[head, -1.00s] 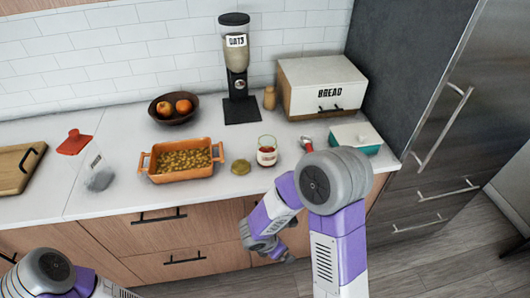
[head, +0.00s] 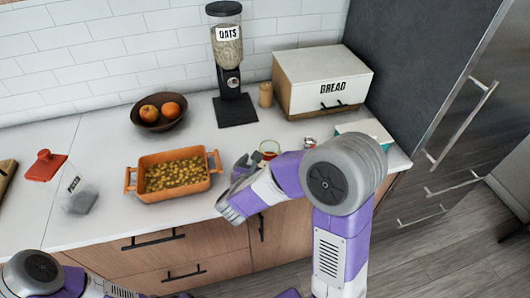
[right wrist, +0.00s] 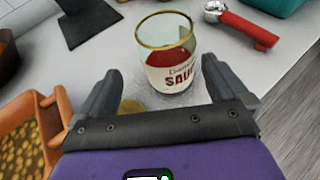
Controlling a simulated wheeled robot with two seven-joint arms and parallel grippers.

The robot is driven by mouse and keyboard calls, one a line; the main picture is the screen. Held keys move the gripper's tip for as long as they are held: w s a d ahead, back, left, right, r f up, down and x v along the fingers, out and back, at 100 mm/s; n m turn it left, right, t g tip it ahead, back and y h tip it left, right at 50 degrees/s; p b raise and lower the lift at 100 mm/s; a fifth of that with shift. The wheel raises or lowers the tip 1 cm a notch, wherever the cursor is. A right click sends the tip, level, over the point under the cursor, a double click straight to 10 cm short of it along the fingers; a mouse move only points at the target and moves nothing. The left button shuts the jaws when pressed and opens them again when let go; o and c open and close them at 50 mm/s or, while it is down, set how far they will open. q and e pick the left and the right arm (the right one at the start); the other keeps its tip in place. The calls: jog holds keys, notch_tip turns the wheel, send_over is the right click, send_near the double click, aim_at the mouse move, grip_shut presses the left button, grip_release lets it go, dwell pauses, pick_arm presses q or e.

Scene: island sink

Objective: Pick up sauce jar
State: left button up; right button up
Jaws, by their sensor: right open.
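The sauce jar (right wrist: 170,62) is a clear glass with a gold rim, red sauce and a white label. It stands upright on the counter. In the head view the jar (head: 269,147) is partly hidden behind my right arm. My right gripper (head: 246,164) is low over the counter's front, beside the jar. In the right wrist view the gripper (right wrist: 162,72) is open and empty, with its fingers pointing toward the jar, which shows just ahead between them. My left arm shows at the lower left of the head view; its gripper is not in view.
An orange baking dish (head: 140,187) of food stands left of my right gripper. A gold lid (right wrist: 130,105) lies near the jar. A red-handled tool (right wrist: 250,30), a teal-sided container (head: 366,131) and a bread box (head: 300,100) stand right. An oats dispenser (head: 228,50) is behind.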

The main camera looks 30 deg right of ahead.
jog(key=shift+w+d+f, duration=0.1)
jog(key=shift+d+f, duration=0.1)
jog(key=shift+d, duration=0.25)
jog(key=x, duration=0.3)
jog(key=b+x, duration=0.1)
jog(key=shift+w+d+r, duration=0.1)
jog(key=shift+d, duration=0.45)
jog(key=shift+r, duration=0.1)
jog(key=c, duration=1.3)
